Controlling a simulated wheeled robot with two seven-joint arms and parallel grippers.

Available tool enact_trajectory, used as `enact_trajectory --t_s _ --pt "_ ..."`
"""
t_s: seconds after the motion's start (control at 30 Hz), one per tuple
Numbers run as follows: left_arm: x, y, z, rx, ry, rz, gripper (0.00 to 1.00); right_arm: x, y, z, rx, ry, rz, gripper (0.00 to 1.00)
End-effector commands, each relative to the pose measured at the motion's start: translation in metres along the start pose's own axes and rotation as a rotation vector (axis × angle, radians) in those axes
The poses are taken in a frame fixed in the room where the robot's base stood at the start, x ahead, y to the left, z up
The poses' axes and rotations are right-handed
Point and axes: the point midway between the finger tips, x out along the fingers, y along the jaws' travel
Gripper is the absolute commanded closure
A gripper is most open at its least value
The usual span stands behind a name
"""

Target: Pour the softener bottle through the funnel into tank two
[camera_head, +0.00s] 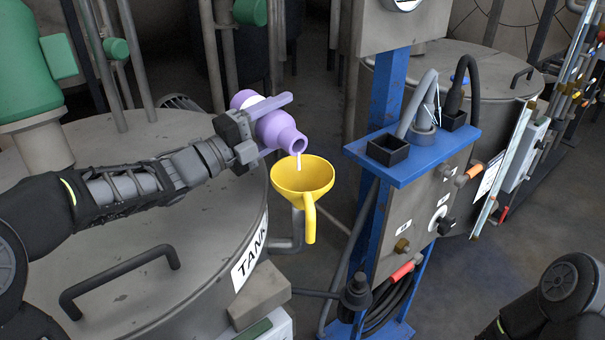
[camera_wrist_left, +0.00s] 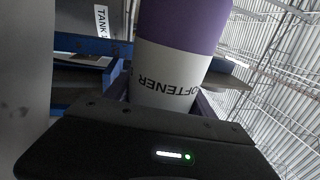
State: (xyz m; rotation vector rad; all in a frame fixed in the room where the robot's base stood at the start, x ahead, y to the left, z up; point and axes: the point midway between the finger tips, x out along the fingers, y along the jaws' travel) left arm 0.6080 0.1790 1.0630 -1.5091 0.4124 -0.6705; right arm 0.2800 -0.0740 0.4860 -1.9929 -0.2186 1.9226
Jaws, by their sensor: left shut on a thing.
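My left gripper (camera_head: 241,140) is shut on the purple softener bottle (camera_head: 279,131), which is tilted with its mouth low and to the right. A thin white stream (camera_head: 299,161) runs from the mouth down into the yellow funnel (camera_head: 301,175). The funnel stands just below the mouth, at the right edge of the left tank (camera_head: 140,215), whose label (camera_head: 250,252) reads "TANK" with its number hidden. In the left wrist view the bottle's white label (camera_wrist_left: 170,78) reads "SOFTENER" in part. My right gripper is out of view; only part of my right arm shows at bottom right.
A blue stand (camera_head: 412,157) with black holders, hoses and knobs is close to the right of the funnel. A dark handle (camera_head: 120,280) rises from the tank lid. Another tank (camera_head: 480,68) is behind the stand. Open floor (camera_head: 540,215) lies at right.

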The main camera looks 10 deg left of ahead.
Motion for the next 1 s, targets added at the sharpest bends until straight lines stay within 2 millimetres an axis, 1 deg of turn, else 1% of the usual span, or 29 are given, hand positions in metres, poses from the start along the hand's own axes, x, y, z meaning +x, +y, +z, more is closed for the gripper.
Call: enact_trajectory --t_s 0.77,1.0 --pt "0.000 0.002 -0.002 0.083 0.014 -0.002 0.94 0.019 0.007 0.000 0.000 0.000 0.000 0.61" --pt "0.000 -0.001 -0.003 0.108 0.018 -0.002 0.94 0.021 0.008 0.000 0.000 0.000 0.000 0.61"
